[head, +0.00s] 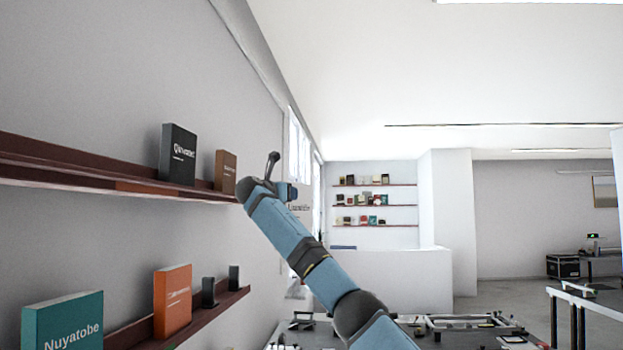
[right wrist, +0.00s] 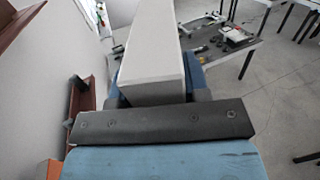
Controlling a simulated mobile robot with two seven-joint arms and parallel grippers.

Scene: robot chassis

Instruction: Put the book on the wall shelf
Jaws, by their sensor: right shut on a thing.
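My right arm reaches up from the bottom of the head view towards the left wall. My right gripper (head: 290,190) is partly hidden behind its wrist. In the right wrist view the right gripper (right wrist: 158,97) is shut on a pale grey-white book (right wrist: 152,50), which extends away from the fingers. A pale lettered patch of the book (head: 299,208) seems to show behind the arm. The upper wall shelf (head: 70,174) is dark red and ends close to my wrist. It holds a black book (head: 178,155) and a brown book (head: 225,171). My left gripper is not in view.
A lower wall shelf (head: 222,312) holds an orange book (head: 172,300), a teal book (head: 62,322) and small dark items. The upper shelf is bare left of the black book. A cluttered table (head: 470,330) stands below. Far shelves (head: 375,205) hold more books.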

